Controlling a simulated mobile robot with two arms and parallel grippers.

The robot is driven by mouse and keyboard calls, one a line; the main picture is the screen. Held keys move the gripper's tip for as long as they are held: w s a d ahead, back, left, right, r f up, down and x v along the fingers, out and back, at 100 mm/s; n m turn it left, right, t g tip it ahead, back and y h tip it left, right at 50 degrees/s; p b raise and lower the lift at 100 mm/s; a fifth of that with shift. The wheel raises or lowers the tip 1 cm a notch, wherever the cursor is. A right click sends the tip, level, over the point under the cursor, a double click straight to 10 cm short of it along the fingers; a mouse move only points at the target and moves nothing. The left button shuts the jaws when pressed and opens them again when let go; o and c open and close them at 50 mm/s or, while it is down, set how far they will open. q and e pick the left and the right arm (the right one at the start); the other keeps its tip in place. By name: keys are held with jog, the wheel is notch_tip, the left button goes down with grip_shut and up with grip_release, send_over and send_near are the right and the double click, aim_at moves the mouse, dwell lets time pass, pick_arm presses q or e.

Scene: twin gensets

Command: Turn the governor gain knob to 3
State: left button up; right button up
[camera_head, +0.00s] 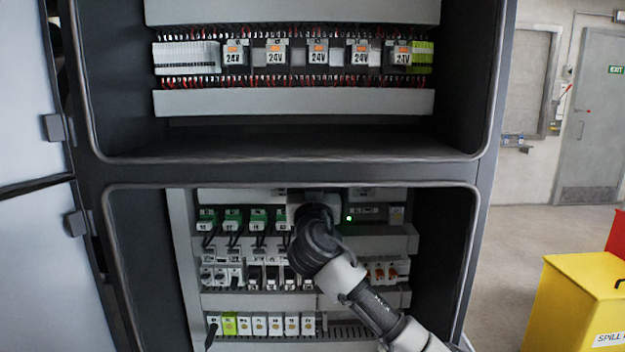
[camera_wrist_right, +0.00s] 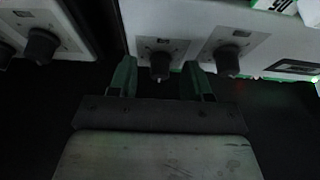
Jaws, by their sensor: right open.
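In the right wrist view, a dark knob (camera_wrist_right: 160,66) on a pale module (camera_wrist_right: 165,20) sits between the two green fingers of my right gripper (camera_wrist_right: 158,76). The fingers are open, with gaps on both sides of the knob. A second dark knob (camera_wrist_right: 226,60) is on the same module, just right of the right finger. The labels are too small and dark to read, so I cannot tell which knob is governor gain. In the head view, my right arm reaches into the lower cabinet bay, and its wrist hides the gripper and knobs. My left gripper is not in view.
Another module with a dark knob (camera_wrist_right: 42,45) stands to the left in the wrist view. In the head view, green-topped modules (camera_head: 232,220) and breakers (camera_head: 270,275) surround the arm. A shelf edge (camera_head: 290,158) lies above; a yellow bin (camera_head: 575,305) stands outside, right.

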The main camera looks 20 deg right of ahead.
grip_shut()
jog(key=shift+n, duration=0.4)
jog(key=shift+s+d+r+n+g+y+p, duration=0.1)
jog(key=shift+n+g+y+p, duration=0.15)
jog(key=shift+n+y+p, duration=1.45)
jog(key=shift+w+d+n+g+y+p, duration=0.15)
jog(key=shift+n+y+p, duration=0.55)
jog(key=shift+n+p, duration=2)
jog(key=shift+s+d+r+n+g+y+p, duration=0.25)
jog(key=shift+n+y+p, duration=1.1)
jog(key=shift+n, duration=1.45)
jog(key=shift+w+a+f, duration=0.1)
jog(key=shift+a+f, duration=0.05)
jog(key=shift+f, duration=0.1)
